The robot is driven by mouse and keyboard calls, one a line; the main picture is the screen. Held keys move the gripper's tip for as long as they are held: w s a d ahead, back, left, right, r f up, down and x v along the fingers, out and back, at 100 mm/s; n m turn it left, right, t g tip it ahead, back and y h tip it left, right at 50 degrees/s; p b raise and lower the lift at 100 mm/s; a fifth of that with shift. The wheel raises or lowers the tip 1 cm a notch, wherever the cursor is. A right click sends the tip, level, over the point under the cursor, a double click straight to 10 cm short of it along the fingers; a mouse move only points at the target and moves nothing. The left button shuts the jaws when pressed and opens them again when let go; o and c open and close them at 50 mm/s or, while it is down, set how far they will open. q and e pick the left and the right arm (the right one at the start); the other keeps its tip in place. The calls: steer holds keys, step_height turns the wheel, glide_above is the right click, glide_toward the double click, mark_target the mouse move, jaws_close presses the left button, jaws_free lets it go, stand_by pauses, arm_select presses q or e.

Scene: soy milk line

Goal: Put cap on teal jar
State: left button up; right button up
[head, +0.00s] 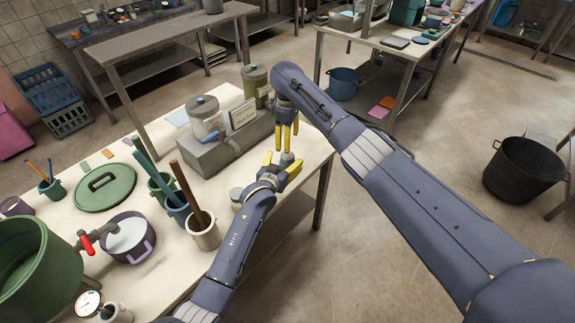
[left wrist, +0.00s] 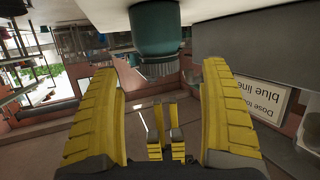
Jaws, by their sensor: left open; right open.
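The teal jar (left wrist: 155,28) stands on the table and appears upside down in the left wrist view. A grey ribbed cap (left wrist: 158,70) sits at its mouth; I cannot tell whether it is fully seated. In the head view the jar and cap (head: 287,158) are small and partly hidden between the grippers. My left gripper (head: 281,167) is open, its yellow fingers to either side of the jar's line but apart from it; they also show in the left wrist view (left wrist: 160,110). My right gripper (head: 285,146) is open, pointing down just above the cap, holding nothing.
A grey block dispenser (head: 218,155) with a sign (head: 243,113) stands behind the jar. A white cup with a brown stick (head: 205,235) and a small grey round container (head: 237,196) stand left of my left gripper. The table's right edge is close.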

arm_select(q)
steer(key=shift+x, duration=2.15)
steer(key=shift+a, duration=0.1)
